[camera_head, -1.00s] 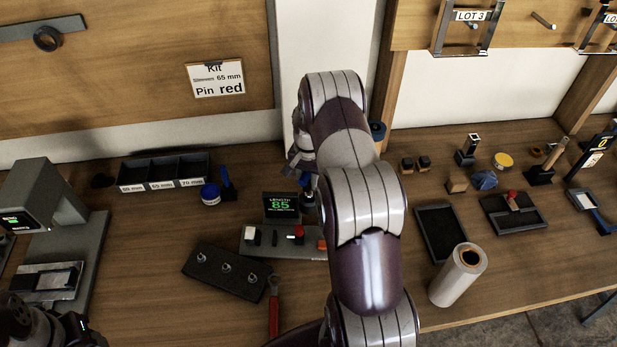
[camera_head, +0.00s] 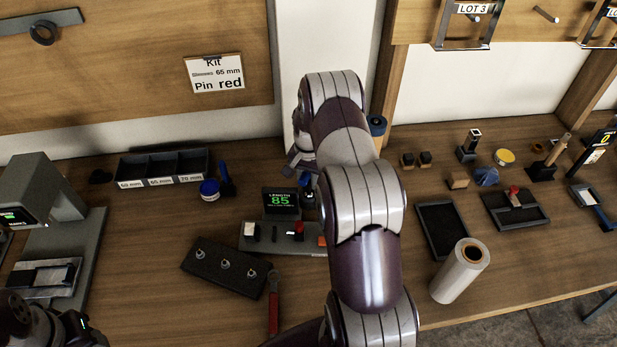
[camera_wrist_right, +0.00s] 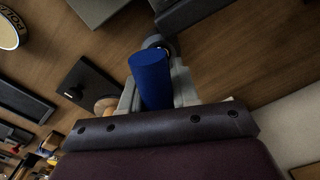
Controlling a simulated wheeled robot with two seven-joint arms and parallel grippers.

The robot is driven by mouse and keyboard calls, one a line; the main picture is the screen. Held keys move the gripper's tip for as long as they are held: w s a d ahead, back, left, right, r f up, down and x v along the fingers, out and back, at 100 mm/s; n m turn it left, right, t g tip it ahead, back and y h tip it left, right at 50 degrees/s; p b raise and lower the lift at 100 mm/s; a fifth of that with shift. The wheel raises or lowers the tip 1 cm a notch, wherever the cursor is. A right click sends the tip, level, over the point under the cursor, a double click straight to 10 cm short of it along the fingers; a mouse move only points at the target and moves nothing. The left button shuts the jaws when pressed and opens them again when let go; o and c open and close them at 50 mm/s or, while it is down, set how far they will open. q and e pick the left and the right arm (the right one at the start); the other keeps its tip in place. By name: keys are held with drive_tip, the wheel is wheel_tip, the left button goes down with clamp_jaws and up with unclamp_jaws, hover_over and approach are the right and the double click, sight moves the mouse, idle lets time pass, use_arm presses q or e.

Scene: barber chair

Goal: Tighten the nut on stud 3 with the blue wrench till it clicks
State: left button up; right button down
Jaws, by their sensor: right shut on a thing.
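The dark block (camera_head: 228,271) has three upright studs with nuts in a row; I cannot read any stud numbers. My right gripper (camera_wrist_right: 152,88) is shut on a blue cylindrical handle, which I take to be the blue wrench (camera_wrist_right: 150,78). A dark round part shows just beyond the handle, but I cannot tell whether it belongs to it. In the head view my right gripper (camera_head: 302,160) is behind and right of the block, largely hidden by my own arm. My left gripper's fingers are not visible; only parts of that arm show at the lower left.
A red-handled wrench (camera_head: 273,306) lies right of the block. A grey control box (camera_head: 262,246) with a display reading 85 (camera_head: 281,202) stands behind it. A three-part bin (camera_head: 164,167), blue jar (camera_head: 209,190) and white roll (camera_head: 460,270) stand around. Bare wood lies left of the block.

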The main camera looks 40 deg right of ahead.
drive_tip(key=shift+f, duration=0.15)
drive_tip(key=c, duration=0.8)
unclamp_jaws()
